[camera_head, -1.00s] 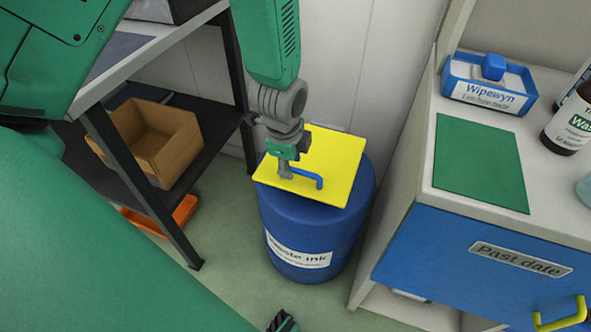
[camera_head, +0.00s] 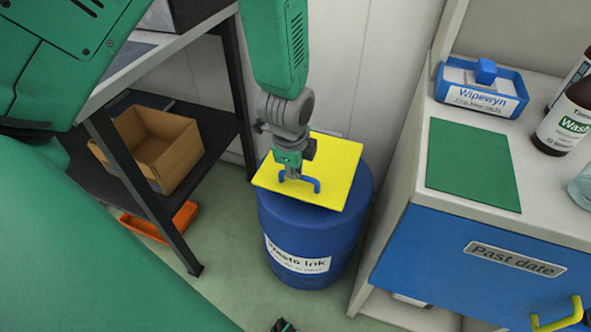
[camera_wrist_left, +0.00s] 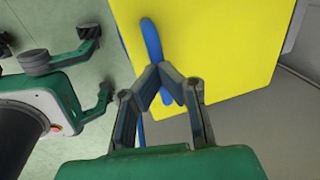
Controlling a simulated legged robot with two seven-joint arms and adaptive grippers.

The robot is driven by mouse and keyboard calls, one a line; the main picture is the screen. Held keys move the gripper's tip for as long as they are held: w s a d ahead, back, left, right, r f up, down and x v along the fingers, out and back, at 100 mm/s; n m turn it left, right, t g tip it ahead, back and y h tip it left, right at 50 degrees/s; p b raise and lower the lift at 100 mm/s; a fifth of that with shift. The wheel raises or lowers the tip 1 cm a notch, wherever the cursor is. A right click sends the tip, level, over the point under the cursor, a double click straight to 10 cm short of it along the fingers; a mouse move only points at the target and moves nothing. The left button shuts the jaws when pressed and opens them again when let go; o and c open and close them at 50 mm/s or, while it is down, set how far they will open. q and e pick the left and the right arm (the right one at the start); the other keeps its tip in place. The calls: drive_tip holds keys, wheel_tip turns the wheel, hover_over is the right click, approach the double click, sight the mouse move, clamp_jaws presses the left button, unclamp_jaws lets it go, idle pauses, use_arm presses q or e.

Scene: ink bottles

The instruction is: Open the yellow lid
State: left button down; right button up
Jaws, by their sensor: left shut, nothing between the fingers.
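The yellow lid (camera_head: 338,163) lies flat on the blue waste ink drum (camera_head: 290,228) and has a blue bar handle (camera_head: 316,184). My left gripper (camera_head: 292,177) is over the lid at the handle, fingertips together. In the left wrist view, the closed left fingertips (camera_wrist_left: 162,82) overlap the blue handle (camera_wrist_left: 152,38) on the yellow lid (camera_wrist_left: 220,50); nothing is between them, and contact is unclear. My right gripper (camera_wrist_left: 97,66) shows at the left of the wrist view, its fingers apart and empty; only a tip shows at the head view's bottom edge.
A dark shelf rack (camera_head: 140,190) with a cardboard box (camera_head: 150,143) stands left of the drum, an orange tray (camera_head: 160,222) below. A cabinet with a blue drawer (camera_head: 470,255) stands close on the right. A white wall is behind the drum.

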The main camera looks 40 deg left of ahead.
use_arm(q)
drive_tip(key=shift+f, duration=0.15)
drive_tip(key=c, duration=2.3)
unclamp_jaws()
drive_tip(key=shift+w+a+r+g+p, duration=0.2)
drive_tip(key=shift+w+r+g+p, duration=0.1)
drive_tip(key=shift+p, duration=0.35)
drive_tip(key=o, duration=0.7)
drive_tip(key=shift+d+f, duration=0.1)
drive_tip(key=r, duration=0.4)
drive_tip(key=s+r, duration=0.1)
drive_tip(key=r, duration=0.7)
drive_tip(key=shift+s+d, duration=0.2)
drive_tip(key=shift+s, duration=0.1)
drive_tip(key=shift+f, duration=0.1)
